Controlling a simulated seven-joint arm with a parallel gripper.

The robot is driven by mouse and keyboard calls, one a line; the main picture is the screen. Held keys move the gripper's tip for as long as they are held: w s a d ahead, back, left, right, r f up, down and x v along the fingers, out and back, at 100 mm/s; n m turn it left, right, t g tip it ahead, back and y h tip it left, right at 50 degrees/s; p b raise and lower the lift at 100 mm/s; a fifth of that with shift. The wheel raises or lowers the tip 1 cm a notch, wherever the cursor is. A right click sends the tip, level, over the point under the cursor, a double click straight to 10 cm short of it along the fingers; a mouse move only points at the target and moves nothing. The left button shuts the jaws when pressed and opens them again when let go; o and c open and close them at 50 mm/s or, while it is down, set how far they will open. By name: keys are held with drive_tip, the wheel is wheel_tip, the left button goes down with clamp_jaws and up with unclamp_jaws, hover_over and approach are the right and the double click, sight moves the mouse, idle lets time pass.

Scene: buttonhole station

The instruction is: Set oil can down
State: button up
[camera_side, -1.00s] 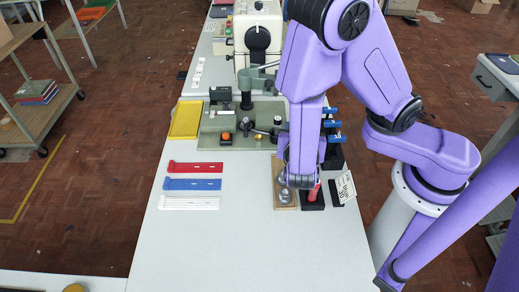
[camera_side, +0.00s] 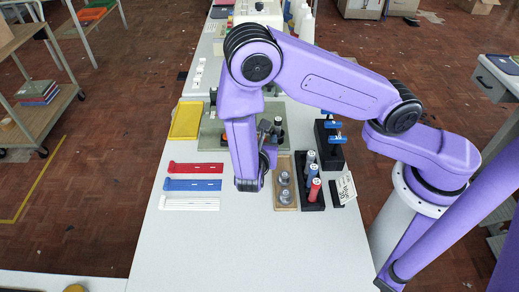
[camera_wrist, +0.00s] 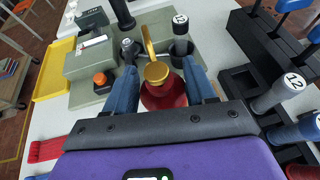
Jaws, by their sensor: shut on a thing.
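The oil can shows in the wrist view as a dark red rounded body with a brass top and spout (camera_wrist: 156,72). My gripper (camera_wrist: 162,88) is shut on it, with one blue finger on each side of the red body. The can's underside is hidden, so I cannot tell whether it touches anything. In the side view my gripper (camera_side: 252,178) hangs over the white table, between the coloured strips and the wooden tray. The can cannot be made out there behind my arm.
A grey-green fixture (camera_side: 211,133) with posts and an orange knob (camera_wrist: 100,79) lies beyond my gripper. A yellow tray (camera_side: 186,121) is at left. Red, blue (camera_side: 192,185) and white strips lie left. A wooden tray (camera_side: 285,203) and black rack (camera_side: 311,206) stand right. The front table is clear.

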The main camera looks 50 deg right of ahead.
drive_tip(key=shift+w+f, duration=0.15)
drive_tip(key=shift+f, duration=0.05)
drive_tip(key=shift+w+a+f, duration=0.1)
drive_tip(key=shift+w+f, duration=0.05)
drive_tip(key=shift+f, duration=1.55)
drive_tip(key=shift+f, duration=0.1)
drive_tip(key=o, duration=1.4)
